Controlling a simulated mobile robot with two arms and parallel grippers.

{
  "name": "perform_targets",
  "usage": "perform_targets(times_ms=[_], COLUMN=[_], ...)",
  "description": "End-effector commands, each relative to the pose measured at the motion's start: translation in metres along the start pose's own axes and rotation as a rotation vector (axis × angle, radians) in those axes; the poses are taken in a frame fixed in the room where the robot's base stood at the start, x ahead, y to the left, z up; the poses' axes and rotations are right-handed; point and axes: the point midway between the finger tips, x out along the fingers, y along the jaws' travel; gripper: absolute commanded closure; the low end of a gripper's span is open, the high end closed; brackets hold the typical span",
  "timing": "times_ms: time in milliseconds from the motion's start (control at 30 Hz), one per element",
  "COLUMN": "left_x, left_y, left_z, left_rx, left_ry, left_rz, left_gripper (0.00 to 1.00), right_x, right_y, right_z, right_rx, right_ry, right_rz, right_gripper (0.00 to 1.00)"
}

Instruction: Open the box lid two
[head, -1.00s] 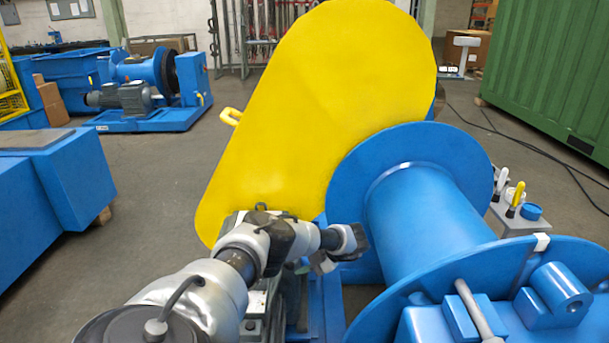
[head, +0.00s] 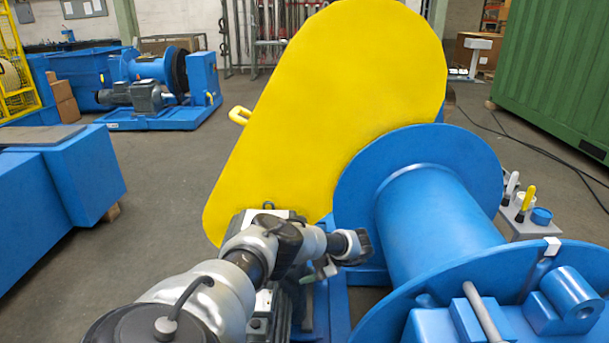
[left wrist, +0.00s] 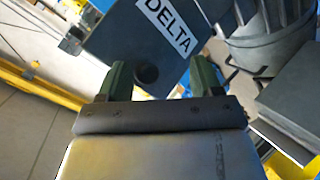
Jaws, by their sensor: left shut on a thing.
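A dark grey box lid (left wrist: 150,45) with a white DELTA label fills the top middle of the left wrist view. A dark round knob (left wrist: 146,74) shows on its near part. My left gripper (left wrist: 160,80) has its green-edged fingers apart, at either side of the knob. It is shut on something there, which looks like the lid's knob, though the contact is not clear. In the head view, my left arm covers most of the box at the foot of the yellow guard (head: 330,110). My right gripper is not in view.
A large blue drum (head: 430,215) stands close on the right of my arm. A grey ribbed motor body (left wrist: 265,35) is near the gripper. Blue machine blocks (head: 60,180) stand on the left, with bare floor (head: 165,200) between.

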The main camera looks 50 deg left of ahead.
Motion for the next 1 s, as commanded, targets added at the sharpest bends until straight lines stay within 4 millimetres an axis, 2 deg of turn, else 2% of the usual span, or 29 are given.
perform_targets(times_ms=[33,167,267,367,500,600,800,1000], left_x=[0.004,-0.007,-0.026,-0.048,-0.077,-0.094,-0.108,-0.109], left_y=[-0.007,-0.008,-0.006,-0.005,-0.003,-0.001,0.0,0.0], left_z=[0.001,0.001,0.0,-0.001,-0.003,-0.005,-0.006,-0.006], left_rx=[0.011,0.011,0.008,0.004,-0.001,-0.003,-0.005,-0.005], left_ry=[0.0,-0.002,-0.004,-0.005,-0.004,-0.002,-0.001,-0.001], left_rz=[-0.005,-0.006,-0.005,-0.004,0.0,0.002,0.003,0.002], left_gripper=[0.48,0.48,0.48,0.48,0.48,0.48,0.48,0.48], right_x=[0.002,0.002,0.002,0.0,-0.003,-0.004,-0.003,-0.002], right_y=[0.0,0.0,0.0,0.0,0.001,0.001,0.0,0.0], right_z=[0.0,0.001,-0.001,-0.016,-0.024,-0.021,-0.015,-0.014], right_rx=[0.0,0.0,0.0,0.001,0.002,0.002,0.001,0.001], right_ry=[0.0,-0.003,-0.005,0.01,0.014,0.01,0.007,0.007], right_rz=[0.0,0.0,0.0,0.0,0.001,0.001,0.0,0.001], right_gripper=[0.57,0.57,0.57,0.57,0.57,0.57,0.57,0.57])
